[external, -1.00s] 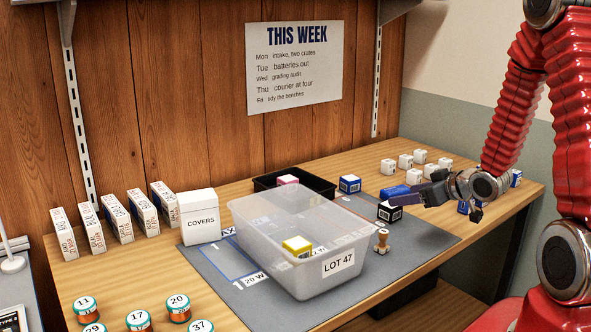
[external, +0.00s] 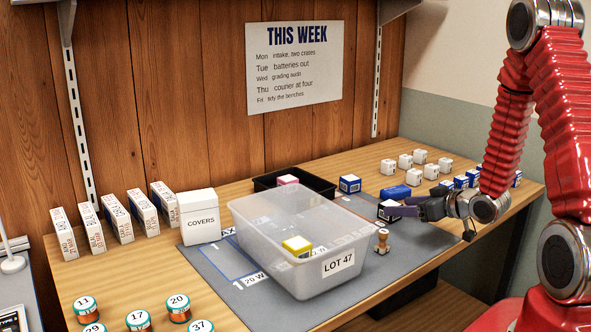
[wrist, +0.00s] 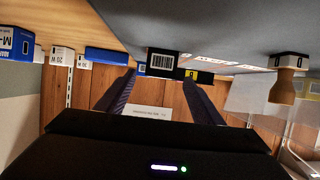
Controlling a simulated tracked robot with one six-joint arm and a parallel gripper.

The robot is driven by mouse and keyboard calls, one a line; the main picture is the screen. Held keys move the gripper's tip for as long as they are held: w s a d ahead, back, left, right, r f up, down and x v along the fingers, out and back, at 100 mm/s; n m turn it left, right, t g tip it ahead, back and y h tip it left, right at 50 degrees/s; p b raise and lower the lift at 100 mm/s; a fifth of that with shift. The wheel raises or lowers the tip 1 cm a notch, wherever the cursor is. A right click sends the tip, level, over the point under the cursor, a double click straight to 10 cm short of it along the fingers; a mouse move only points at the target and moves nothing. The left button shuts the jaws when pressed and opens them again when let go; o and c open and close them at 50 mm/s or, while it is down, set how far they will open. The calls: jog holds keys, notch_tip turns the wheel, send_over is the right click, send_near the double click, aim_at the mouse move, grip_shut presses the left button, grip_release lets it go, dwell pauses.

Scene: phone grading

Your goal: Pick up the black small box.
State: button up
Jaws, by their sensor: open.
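The black small box (external: 388,214) stands on the right part of the grey mat (external: 260,310), with white on its top and label. In the external view one finger of my gripper (external: 408,211) overlaps its right side and hides part of it. In the wrist view, which looks inverted, the box (wrist: 162,62) shows its barcode label just beyond and between the two fingertips of my gripper (wrist: 158,80). The jaws are apart, with nothing held between them. I cannot tell whether a finger touches the box.
A blue box (external: 350,184), a black tray (external: 262,183) and several white cubes (external: 404,160) are farther back.

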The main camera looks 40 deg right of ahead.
aim_at(391, 204)
jog(key=shift+w, duration=0.15)
jog(key=shift+x, duration=2.5)
jog(key=shift+c, duration=0.4)
jog(key=c, duration=1.1)
